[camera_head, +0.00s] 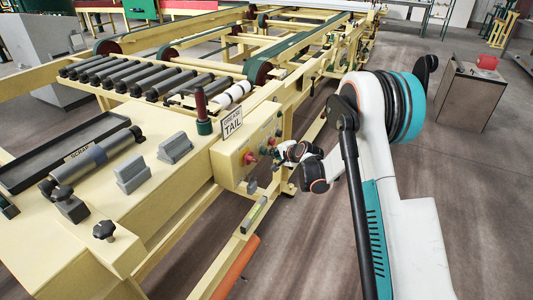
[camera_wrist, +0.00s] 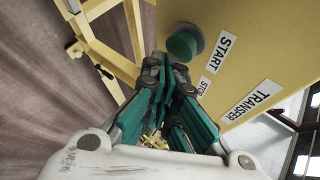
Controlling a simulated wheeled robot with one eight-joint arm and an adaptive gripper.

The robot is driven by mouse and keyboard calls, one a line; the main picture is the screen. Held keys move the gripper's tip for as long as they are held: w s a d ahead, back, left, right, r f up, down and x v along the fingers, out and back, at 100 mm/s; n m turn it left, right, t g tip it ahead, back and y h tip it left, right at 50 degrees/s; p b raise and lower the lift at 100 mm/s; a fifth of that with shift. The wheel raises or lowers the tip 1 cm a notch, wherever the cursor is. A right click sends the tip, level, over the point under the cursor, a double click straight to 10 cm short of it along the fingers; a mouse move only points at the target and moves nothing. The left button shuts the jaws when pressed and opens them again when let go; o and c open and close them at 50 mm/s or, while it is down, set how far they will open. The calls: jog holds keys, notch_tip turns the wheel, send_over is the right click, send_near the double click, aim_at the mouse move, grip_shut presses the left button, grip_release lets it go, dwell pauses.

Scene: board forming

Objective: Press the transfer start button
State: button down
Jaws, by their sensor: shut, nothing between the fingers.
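In the wrist view, the round green start button (camera_wrist: 183,43) stands out from the cream panel face beside the START label (camera_wrist: 224,52). My gripper (camera_wrist: 166,66) is shut and empty, with its fingertips just below the green button in the picture. A small gap seems to lie between them, but I cannot tell if they touch. The STOP label (camera_wrist: 203,86) and TRANSFER label (camera_wrist: 250,103) show to the right of my fingers. No stop button shows there. In the head view, my wrist is beside the cream control box (camera_head: 228,160), and my fingertips are hard to make out.
In the head view, a red button (camera_head: 250,157) sits on the same box, left of my wrist. A DREAM TAIL sign (camera_head: 232,122) and a dark red and green post (camera_head: 202,112) stand above it. Rails run below my wrist.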

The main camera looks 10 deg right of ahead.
jog(key=shift+w+a, duration=0.25)
jog(key=shift+a, duration=0.1)
dwell(0.4)
jog(key=shift+d, duration=0.15)
jog(key=shift+s+d, duration=0.55)
jog(key=shift+d, duration=0.1)
jog(key=s+d, duration=0.3)
jog(key=d, duration=0.2)
jog(key=shift+s, duration=0.3)
dwell(0.6)
